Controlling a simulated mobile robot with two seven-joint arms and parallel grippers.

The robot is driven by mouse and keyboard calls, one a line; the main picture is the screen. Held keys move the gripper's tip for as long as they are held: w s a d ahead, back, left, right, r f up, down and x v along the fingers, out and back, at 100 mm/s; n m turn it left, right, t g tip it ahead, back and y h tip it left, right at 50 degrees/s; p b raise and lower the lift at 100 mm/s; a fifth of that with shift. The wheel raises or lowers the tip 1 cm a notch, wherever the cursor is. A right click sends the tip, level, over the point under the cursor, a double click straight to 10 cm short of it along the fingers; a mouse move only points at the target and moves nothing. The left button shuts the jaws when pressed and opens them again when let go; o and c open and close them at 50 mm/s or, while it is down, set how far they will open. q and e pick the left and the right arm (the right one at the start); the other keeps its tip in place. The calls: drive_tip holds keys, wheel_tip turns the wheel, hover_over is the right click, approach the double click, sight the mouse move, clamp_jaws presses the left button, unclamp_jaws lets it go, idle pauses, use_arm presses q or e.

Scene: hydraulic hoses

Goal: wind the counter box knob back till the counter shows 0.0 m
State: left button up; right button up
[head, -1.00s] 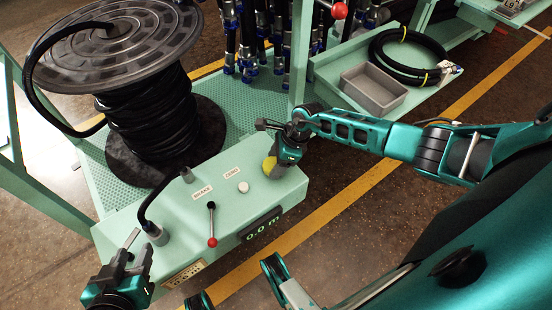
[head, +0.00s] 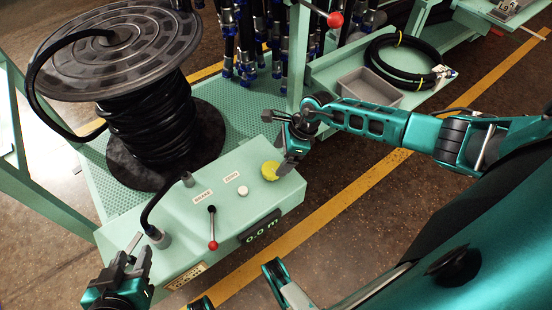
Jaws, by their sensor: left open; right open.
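The counter box (head: 180,235) is pale green, and its display (head: 261,227) on the front edge reads 0.0 m. The yellow knob (head: 269,171) sits on top at the box's right end, now mostly uncovered. My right gripper (head: 279,144) is open just behind and to the right of the knob, with one finger close to its right side; I cannot tell whether it touches. My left gripper (head: 134,252) is open and empty at the box's front left corner.
A red-tipped brake lever (head: 212,243) and a white zero button (head: 243,190) stand on the box. A black hose runs from the box beside the large hose reel (head: 115,50). A grey bin (head: 369,88) and a coiled hose (head: 405,60) lie on the shelf behind.

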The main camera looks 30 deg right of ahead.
drive_tip(key=p+v, duration=0.1)
drive_tip(key=v, duration=0.6)
drive_tip(key=shift+r+p, duration=0.2)
drive_tip(key=shift+p, duration=0.1)
